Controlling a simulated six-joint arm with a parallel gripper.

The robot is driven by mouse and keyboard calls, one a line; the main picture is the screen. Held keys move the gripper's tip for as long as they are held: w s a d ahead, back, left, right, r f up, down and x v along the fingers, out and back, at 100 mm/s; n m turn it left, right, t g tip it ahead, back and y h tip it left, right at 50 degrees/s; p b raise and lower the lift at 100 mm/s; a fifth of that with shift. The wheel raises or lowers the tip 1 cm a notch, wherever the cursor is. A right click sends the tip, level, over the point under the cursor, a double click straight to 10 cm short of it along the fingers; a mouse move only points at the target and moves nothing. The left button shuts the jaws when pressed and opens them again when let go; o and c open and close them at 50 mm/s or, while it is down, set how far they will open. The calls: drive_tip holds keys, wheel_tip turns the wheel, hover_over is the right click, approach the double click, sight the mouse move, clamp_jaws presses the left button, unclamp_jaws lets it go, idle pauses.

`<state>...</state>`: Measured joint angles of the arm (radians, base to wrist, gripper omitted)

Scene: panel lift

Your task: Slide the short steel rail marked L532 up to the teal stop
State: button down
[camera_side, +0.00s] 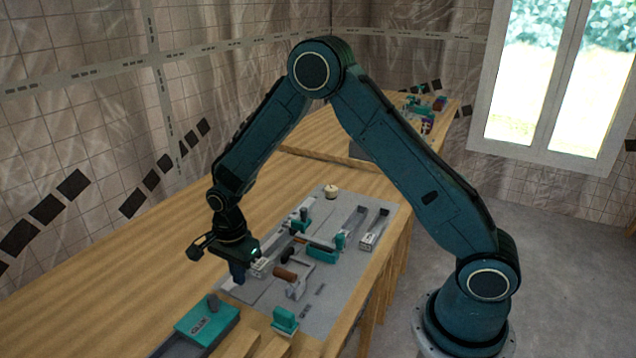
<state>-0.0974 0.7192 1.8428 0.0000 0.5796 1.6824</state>
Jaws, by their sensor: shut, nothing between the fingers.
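My gripper (238,278) points down above the near left part of the grey mat (345,300), its fingers together and empty. Short grey steel rails lie on the mat: one with a pale label (375,227) at the right, and one beside it (354,220). Another pale labelled piece (262,267) lies just right of my gripper, partly hidden by it. The markings are too small to read, so I cannot tell which is L532. Teal blocks stand at the middle of the mat (340,242), farther back (302,218) and at the front (285,320). I cannot tell which is the stop.
A teal-topped unit with a dark channel (207,322) is at the front left. A brown cylinder on a grey bracket (286,273) is right of my gripper. A round cream piece (331,191) stands at the back. The wooden table (130,285) is bare at the left.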

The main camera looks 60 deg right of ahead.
sight(258, 267)
wheel_tip(258, 267, down, 3)
drive_tip(key=shift+r, duration=0.15)
drive_tip(key=shift+d, duration=2.05)
drive_tip(key=shift+d, duration=1.3)
